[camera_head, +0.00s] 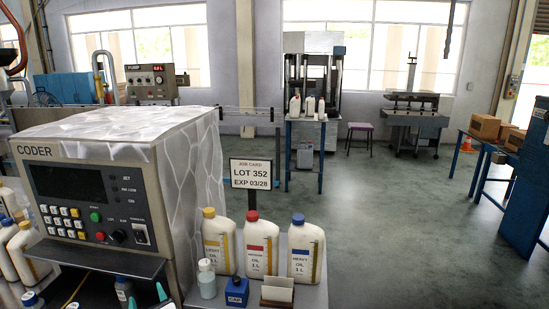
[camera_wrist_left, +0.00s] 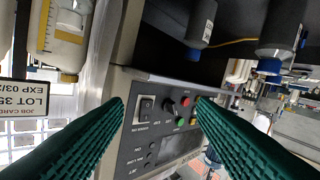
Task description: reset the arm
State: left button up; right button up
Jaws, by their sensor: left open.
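My left gripper (camera_head: 147,296) shows at the bottom edge of the head view, in front of the coder machine (camera_head: 95,190); only its green fingertips are in sight. In the left wrist view the two green ribbed fingers of the left gripper (camera_wrist_left: 159,103) stand wide apart with nothing between them. The coder's panel (camera_wrist_left: 160,130) lies beyond them, with red, green and black controls. My right gripper is not in view.
Oil bottles with yellow (camera_head: 219,245), red (camera_head: 261,247) and blue (camera_head: 305,250) caps stand right of the coder, by a job card (camera_head: 251,174) reading LOT 352. A small blue box (camera_head: 237,292) is in front. More bottles stand left. The floor (camera_head: 400,220) beyond is clear.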

pick_arm(q)
jog(key=s+f+n+g+h, duration=0.3)
jog(key=s+f+n+g, duration=0.2)
jog(key=s+f+n, duration=0.65)
jog(key=s+d+f+n+g+h, duration=0.2)
jog(key=s+d+n+g+h, duration=0.15)
jog(key=s+n, duration=0.45)
jog(key=s+d+f+n+g+h, duration=0.15)
jog(key=s+d+n+g, duration=0.35)
jog(key=s, duration=0.6)
notch_tip(320, 180, down, 30)
jog(key=f+b, duration=0.1)
jog(key=b, duration=0.4)
jog(key=s+a+f+b, duration=0.2)
jog(key=s+f, duration=0.6)
jog(key=f, duration=0.2)
jog(key=s+a+f+b, duration=0.2)
jog(key=s+f+b, duration=0.1)
jog(key=s+f, duration=0.6)
notch_tip(320, 180, down, 2)
jog(key=shift+s, duration=0.1)
jog(key=shift+c, duration=1.3)
jog(key=shift+s, duration=0.1)
jog(key=shift+c, duration=0.4)
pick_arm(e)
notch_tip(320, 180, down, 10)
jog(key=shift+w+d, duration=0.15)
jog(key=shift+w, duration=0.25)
